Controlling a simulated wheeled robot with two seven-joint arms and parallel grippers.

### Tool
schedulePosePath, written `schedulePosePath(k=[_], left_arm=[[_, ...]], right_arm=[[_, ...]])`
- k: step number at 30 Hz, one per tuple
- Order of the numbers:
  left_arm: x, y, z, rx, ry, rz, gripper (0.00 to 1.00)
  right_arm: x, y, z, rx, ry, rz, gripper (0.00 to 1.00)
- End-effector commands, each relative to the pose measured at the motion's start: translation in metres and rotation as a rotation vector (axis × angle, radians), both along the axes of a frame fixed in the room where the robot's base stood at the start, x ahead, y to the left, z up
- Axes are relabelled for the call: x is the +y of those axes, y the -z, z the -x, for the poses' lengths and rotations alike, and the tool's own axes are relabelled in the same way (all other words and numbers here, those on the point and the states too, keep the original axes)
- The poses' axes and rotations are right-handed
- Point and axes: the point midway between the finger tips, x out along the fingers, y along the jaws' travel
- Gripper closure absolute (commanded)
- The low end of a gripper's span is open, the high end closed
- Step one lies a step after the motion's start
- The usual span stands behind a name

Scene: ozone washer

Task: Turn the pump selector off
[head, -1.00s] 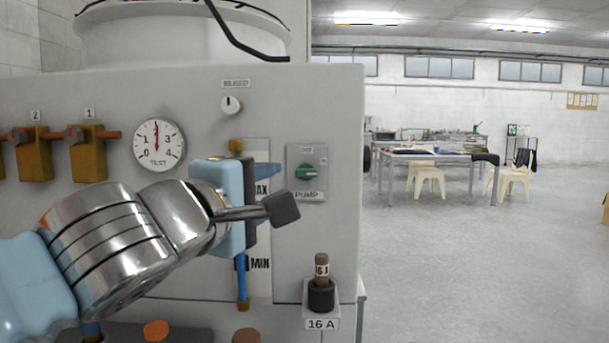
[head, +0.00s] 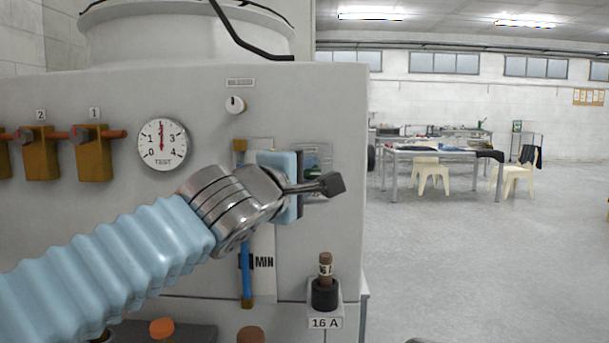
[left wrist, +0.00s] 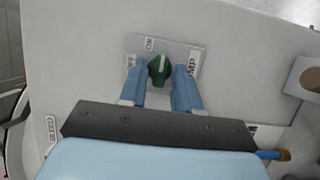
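The pump selector is a green round knob (left wrist: 159,69) with a white mark on a small grey plate (left wrist: 140,43). In the left wrist view the mark points up toward the "ON" label; "OFF" is at the plate's left and "PUMP" at its right. My left gripper (left wrist: 159,75) faces the plate with its blue fingers apart, one on each side of the knob. I cannot tell whether they touch it. In the head view my left gripper (head: 303,185) covers most of the plate (head: 325,157) and knob. My right gripper is not in view.
On the panel are a bleed knob (head: 235,105), a test gauge (head: 162,143), brass valves (head: 93,153) and a blue level tube (head: 247,272). A brown fuse in a black holder (head: 325,290) stands below the selector. Right of the cabinet the floor is open.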

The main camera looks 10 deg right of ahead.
Motion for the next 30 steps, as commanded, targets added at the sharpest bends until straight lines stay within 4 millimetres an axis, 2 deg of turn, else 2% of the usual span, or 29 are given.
schedulePosePath(k=[1, 5, 17, 23, 30], left_arm=[[0.0, 0.0, 0.0, 0.001, 0.0, -0.001, 0.8], [0.0, 0.0, 0.0, 0.001, 0.0, -0.001, 0.99], [0.0, 0.003, 0.0, 0.009, 0.001, 0.03, 1.0], [-0.001, 0.007, 0.0, 0.035, 0.001, 0.126, 1.0], [-0.001, 0.011, 0.001, 0.088, 0.002, 0.321, 1.0]], right_arm=[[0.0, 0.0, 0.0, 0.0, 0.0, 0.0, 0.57], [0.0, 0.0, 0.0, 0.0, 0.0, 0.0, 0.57], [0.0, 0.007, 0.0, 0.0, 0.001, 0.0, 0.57], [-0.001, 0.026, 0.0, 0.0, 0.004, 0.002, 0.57], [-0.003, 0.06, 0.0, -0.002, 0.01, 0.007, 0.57]])
